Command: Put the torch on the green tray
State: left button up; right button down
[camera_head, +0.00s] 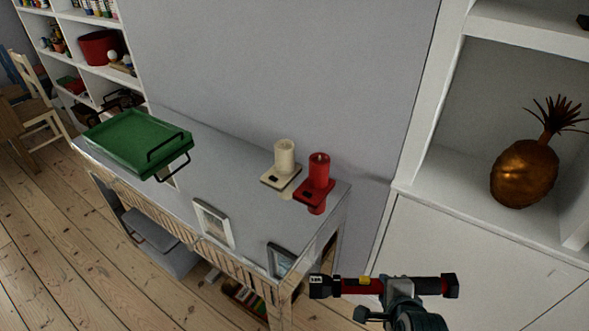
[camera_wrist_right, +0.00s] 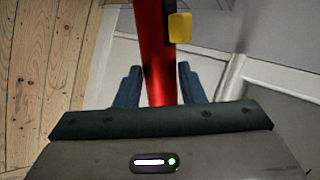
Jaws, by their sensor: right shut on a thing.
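The green tray (camera_head: 132,142), with dark handles, sits on the far left end of the grey console table. The torch (camera_head: 355,286) is red and black with a yellow switch. My right gripper (camera_head: 396,288) is shut on the torch and holds it level in the air, in front of the table's right end. In the right wrist view the torch's red body (camera_wrist_right: 154,50) runs between the two blue fingers (camera_wrist_right: 156,88), and its yellow switch shows. The gripper is well to the right of the tray and apart from it. My left gripper is not in view.
A cream candle (camera_head: 284,158) and a red candle (camera_head: 319,170) stand in holders on the table's right end. Picture frames (camera_head: 213,223) stand along its front edge. The tabletop (camera_head: 225,165) between tray and candles is clear. A white shelf with a bronze pineapple (camera_head: 525,172) is at right.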

aim_at(134, 144)
jog(key=i+j, duration=0.2)
jog(key=j, duration=0.5)
jog(key=i+j+z, duration=0.15)
jog(key=j, duration=0.55)
jog(key=i+j, duration=0.25)
jog(key=j, duration=0.45)
jog(key=i+j+z, duration=0.15)
jog(key=j, duration=0.6)
jog(key=i+j, duration=0.2)
jog(key=j, duration=0.5)
jog(key=i+j+z, duration=0.1)
jog(key=j, duration=0.65)
jog(key=i+j+z, duration=0.1)
jog(key=j, duration=0.65)
jog(key=i+j, duration=0.15)
jog(key=j, duration=0.6)
jog(key=z, duration=0.05)
